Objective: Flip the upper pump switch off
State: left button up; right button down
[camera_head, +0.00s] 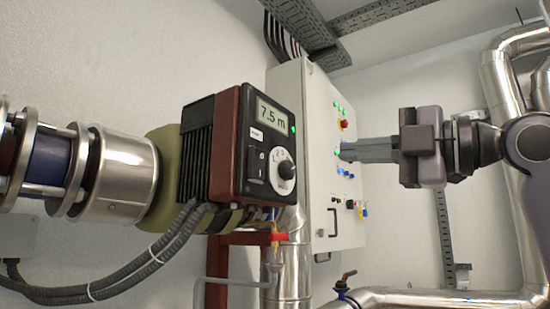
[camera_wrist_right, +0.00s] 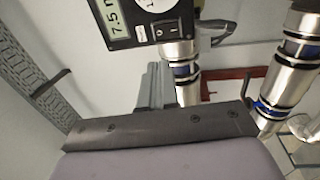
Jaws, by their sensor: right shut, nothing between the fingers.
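The pump control box (camera_head: 225,148) is dark red and black, with a lit display reading 7.5 m. Its black rocker switch (camera_head: 258,166) sits below the display, beside a round white dial (camera_head: 286,170). In the right wrist view the switch (camera_wrist_right: 168,31) shows near the top, close to the display (camera_wrist_right: 115,16). My right gripper (camera_head: 345,152) is shut and empty, to the right of the box and apart from it, pointing left. In the right wrist view its fingertips (camera_wrist_right: 153,68) are below the switch in the picture. Which way the rocker is pressed is hard to tell. My left gripper is out of view.
A white cabinet (camera_head: 290,110) with buttons and lamps stands behind the gripper. A grey corrugated hose (camera_head: 140,275) hangs below the pump. Steel pipes (camera_head: 440,300) run at the lower right. Open air lies between my right gripper and the box.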

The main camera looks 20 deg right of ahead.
aim_at(262, 156)
jog(key=shift+a, duration=0.1)
jog(key=p+x, duration=0.4)
jog(key=x, duration=0.9)
jog(key=shift+r, duration=0.15)
jog(key=shift+w+a+p, duration=0.2)
jog(key=shift+w+p, duration=0.1)
jog(key=shift+w, duration=0.15)
jog(key=shift+w+a, duration=0.1)
jog(key=shift+a, duration=0.05)
